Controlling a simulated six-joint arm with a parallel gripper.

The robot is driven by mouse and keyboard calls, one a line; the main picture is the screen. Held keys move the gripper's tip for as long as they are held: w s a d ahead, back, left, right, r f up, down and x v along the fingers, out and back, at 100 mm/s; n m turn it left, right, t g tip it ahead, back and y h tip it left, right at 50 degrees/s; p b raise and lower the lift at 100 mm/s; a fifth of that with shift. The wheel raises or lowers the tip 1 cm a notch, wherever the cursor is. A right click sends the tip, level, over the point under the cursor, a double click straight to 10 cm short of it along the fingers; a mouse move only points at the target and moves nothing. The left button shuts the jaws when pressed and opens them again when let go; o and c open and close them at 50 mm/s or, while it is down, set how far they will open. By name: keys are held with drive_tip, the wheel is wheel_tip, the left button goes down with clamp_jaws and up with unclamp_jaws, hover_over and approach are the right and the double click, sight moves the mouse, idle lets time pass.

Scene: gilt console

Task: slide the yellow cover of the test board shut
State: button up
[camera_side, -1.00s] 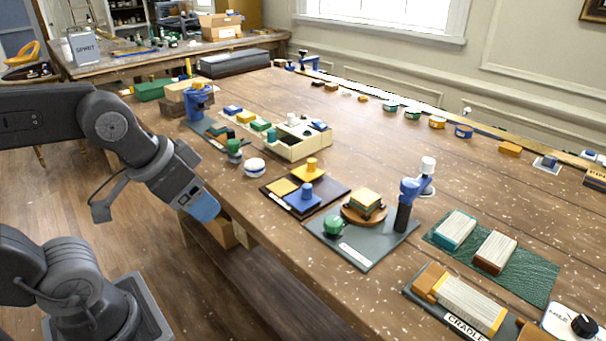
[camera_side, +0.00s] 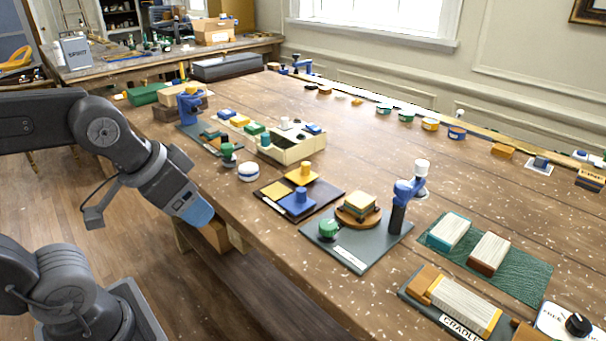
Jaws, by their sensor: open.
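A flat dark test board (camera_side: 326,190) lies on the table near its front edge, around the middle of the picture. Its yellow cover (camera_side: 300,178) has an upright yellow knob and sits toward the back of the board. A blue cover (camera_side: 297,208) with a blue knob sits nearer the front. A flat yellow patch (camera_side: 273,190) shows at the board's left, and a dark area shows at its right. My gripper (camera_side: 198,213), with a blue end, hangs left of the table's front edge, apart from the board. It is open and empty; its fingers are hard to make out.
A grey board (camera_side: 352,255) with a green knob, round wooden stand and blue post stands right of the test board. A white round tin (camera_side: 248,172) and a cream divided box (camera_side: 290,152) stand left and behind. Bare table (camera_side: 345,140) lies behind the board.

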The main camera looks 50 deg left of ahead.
drive_tip(key=shift+w+r, duration=0.25)
drive_tip(key=shift+c, duration=1.2)
drive_tip(key=w+a+r+n, duration=0.1)
drive_tip(key=w, duration=0.3)
drive_tip(key=w+a+r+n+y, duration=0.1)
drive_tip(key=w+r, duration=0.1)
drive_tip(key=w, duration=0.3)
drive_tip(key=w+r+n+g, duration=0.1)
drive_tip(key=w+n, duration=0.1)
drive_tip(key=w, duration=0.2)
drive_tip(key=shift+w+a+r, duration=0.2)
drive_tip(key=shift+w+a, duration=0.2)
drive_tip(key=n+g+y, duration=0.1)
drive_tip(key=n+y, duration=0.1)
drive_tip(key=n, duration=0.3)
approach(305, 164)
drive_tip(key=x, duration=1)
drive_tip(key=shift+w, duration=0.1)
drive_tip(key=shift+r, duration=0.1)
clamp_jaws()
